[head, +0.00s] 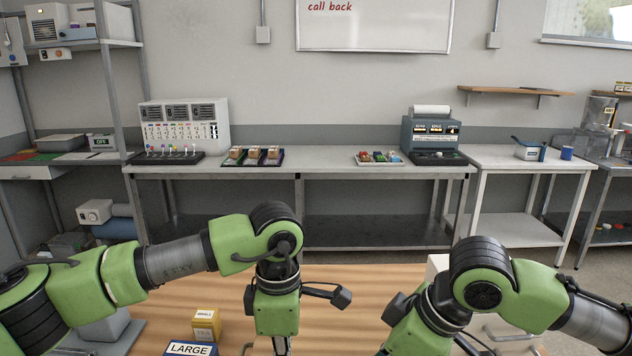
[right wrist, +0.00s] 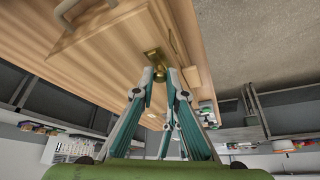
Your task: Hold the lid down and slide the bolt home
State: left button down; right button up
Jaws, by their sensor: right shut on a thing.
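In the right wrist view a small brass knob (right wrist: 159,75), which looks like the bolt's knob, stands out from a brass plate (right wrist: 153,55) on a wooden face. My right gripper (right wrist: 160,77) is shut on this knob, with a fingertip on each side. The rest of the bolt is hidden. A wooden panel (right wrist: 100,60) with a grey handle runs beside it; I cannot tell whether it is the lid. In the head view my left gripper (head: 280,346) points down over the wooden table, its fingertips cut off by the bottom edge. My right gripper is outside the head view.
On the wooden table (head: 350,280) stand a yellow box (head: 206,325) marked SMALL and a dark blue box marked LARGE (head: 190,349), left of my left gripper. A long grey bench (head: 310,172) with devices and trays stands farther back along the wall.

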pick_arm(q)
jog(key=shift+f, duration=0.1)
pick_arm(e)
jog(key=o, duration=1)
jog(key=shift+r, duration=3.55)
pick_arm(q)
jog(key=shift+w+r, duration=0.1)
jog(key=shift+r, duration=1.2)
pick_arm(e)
jog(key=shift+w, duration=0.1)
pick_arm(q)
jog(key=shift+r, duration=2.3)
jog(key=shift+f, duration=0.1)
pick_arm(e)
jog(key=shift+f, duration=0.1)
